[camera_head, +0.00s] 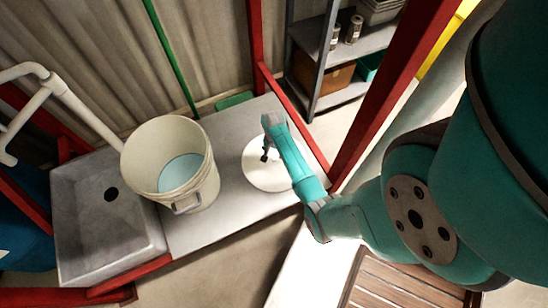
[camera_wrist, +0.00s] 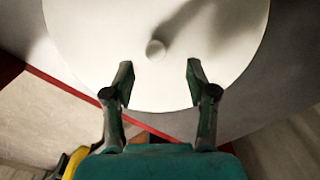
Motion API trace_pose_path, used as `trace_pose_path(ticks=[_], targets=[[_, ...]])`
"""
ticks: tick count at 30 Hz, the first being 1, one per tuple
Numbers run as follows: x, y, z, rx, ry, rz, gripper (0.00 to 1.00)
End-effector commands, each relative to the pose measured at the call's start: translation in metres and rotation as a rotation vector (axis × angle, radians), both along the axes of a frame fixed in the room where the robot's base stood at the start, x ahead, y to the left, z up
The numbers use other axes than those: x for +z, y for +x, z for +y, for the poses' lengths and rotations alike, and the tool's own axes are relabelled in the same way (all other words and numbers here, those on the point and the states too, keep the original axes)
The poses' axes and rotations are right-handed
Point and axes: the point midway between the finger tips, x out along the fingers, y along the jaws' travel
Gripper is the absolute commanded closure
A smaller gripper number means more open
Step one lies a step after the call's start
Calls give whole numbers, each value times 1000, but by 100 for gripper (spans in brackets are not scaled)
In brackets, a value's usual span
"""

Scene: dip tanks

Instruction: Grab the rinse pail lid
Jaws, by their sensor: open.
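The rinse pail lid is a cream-white round disc with a small knob at its centre. In the head view the lid (camera_head: 262,178) lies flat on the grey bench, right of the pail, partly hidden by my arm. In the wrist view the lid (camera_wrist: 100,40) fills the upper middle, and its knob (camera_wrist: 156,49) stands just beyond my fingertips. My gripper (camera_wrist: 160,75) is open and empty, its two fingers apart over the lid's near part. In the head view my gripper (camera_head: 266,154) hangs over the lid. The cream pail (camera_head: 192,180) stands uncovered with pale blue liquid inside.
A grey sink basin (camera_head: 75,240) is left of the pail. A red post (camera_head: 390,90) and red rails frame the bench. A shelf (camera_head: 345,92) with boxes and cans stands behind. A wooden slatted pallet (camera_head: 400,285) lies at the lower right.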

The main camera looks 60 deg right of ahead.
Motion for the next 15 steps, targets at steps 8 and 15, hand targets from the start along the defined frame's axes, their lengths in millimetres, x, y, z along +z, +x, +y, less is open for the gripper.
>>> trace_pose_path(ticks=[8, 15], targets=[[-29, -5, 0, 0, 2, 1, 43], [-51, -5, 0, 1, 0, 0, 43]])
